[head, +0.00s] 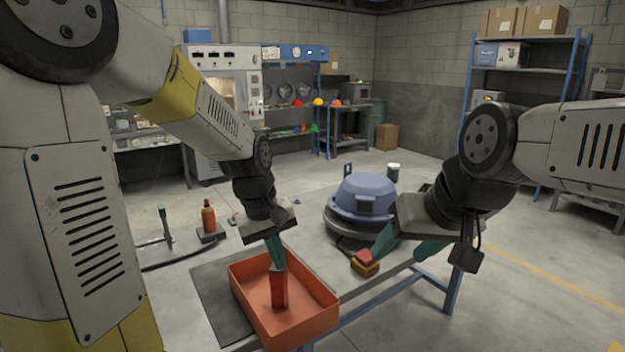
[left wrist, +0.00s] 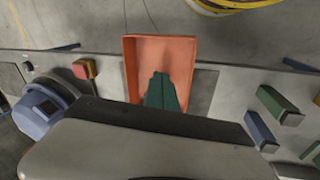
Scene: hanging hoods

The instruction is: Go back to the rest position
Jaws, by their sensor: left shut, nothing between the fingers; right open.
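My left gripper (head: 276,262) reaches down over an orange tray (head: 322,290) on the bench. Its green fingers are shut together with nothing between them. A red block (head: 279,290) stands upright in the tray, just under the fingertips. Whether they touch is unclear. In the left wrist view the shut fingers (left wrist: 161,88) point into the tray (left wrist: 131,75), and the red block is hidden. My right gripper (head: 408,247) is open, its green fingers spread, at the bench's right side. One finger is close to a small red-and-yellow block (head: 366,266); contact cannot be told.
A blue round-lidded device (head: 365,195) stands behind the right gripper. An orange bottle (head: 208,217) stands on the left of the bench. A dark mat (head: 215,300) lies beside the tray. Green and blue blocks (left wrist: 277,104) show right of it in the left wrist view.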

